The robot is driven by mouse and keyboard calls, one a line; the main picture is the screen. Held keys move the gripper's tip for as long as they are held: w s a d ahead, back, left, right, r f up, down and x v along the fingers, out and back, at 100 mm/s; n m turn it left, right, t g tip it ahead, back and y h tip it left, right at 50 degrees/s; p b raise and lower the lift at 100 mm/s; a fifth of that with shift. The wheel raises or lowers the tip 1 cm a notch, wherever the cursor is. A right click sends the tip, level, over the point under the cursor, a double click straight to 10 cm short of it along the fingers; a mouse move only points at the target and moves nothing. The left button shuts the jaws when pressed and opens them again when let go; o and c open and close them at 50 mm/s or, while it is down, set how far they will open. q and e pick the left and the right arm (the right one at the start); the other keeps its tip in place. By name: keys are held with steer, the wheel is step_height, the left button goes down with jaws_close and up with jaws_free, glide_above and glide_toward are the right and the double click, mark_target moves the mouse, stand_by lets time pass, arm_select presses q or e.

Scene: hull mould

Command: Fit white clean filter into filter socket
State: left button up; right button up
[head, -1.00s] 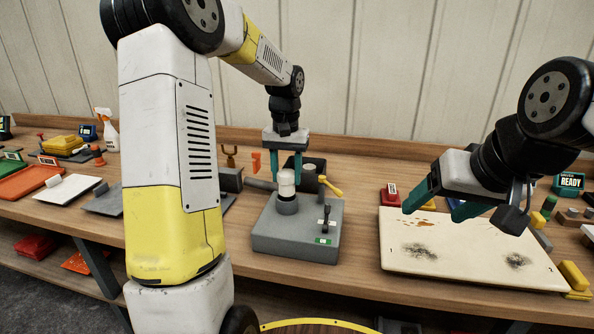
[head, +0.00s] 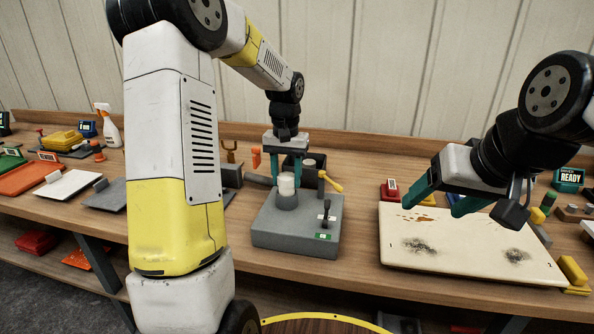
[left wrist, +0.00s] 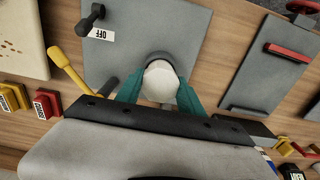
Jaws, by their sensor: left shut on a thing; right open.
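The white filter (head: 287,184) stands upright at the mouth of the grey filter socket (head: 287,202) on a grey block (head: 295,241). My left gripper (head: 287,176) is shut on the filter from above, one teal finger on each side. In the left wrist view the pale filter (left wrist: 160,78) sits between the fingers (left wrist: 159,94), with the dark socket rim (left wrist: 158,56) around its far side. The filter's lower end is hidden in the socket; how deep it sits I cannot tell. My right gripper (head: 437,203) is open and empty above the cream board.
The block carries a black lever (head: 326,212) with an OFF label (left wrist: 102,35). The stained cream board (head: 470,255) lies to the right, grey plates and trays to the left.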

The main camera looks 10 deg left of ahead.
mark_target(287, 176)
arm_select(q)
steer(key=shift+f, duration=0.95)
steer(key=o, duration=1.5)
steer(key=shift+c, duration=0.2)
step_height(287, 176, up, 7)
steer(key=shift+r, duration=0.4)
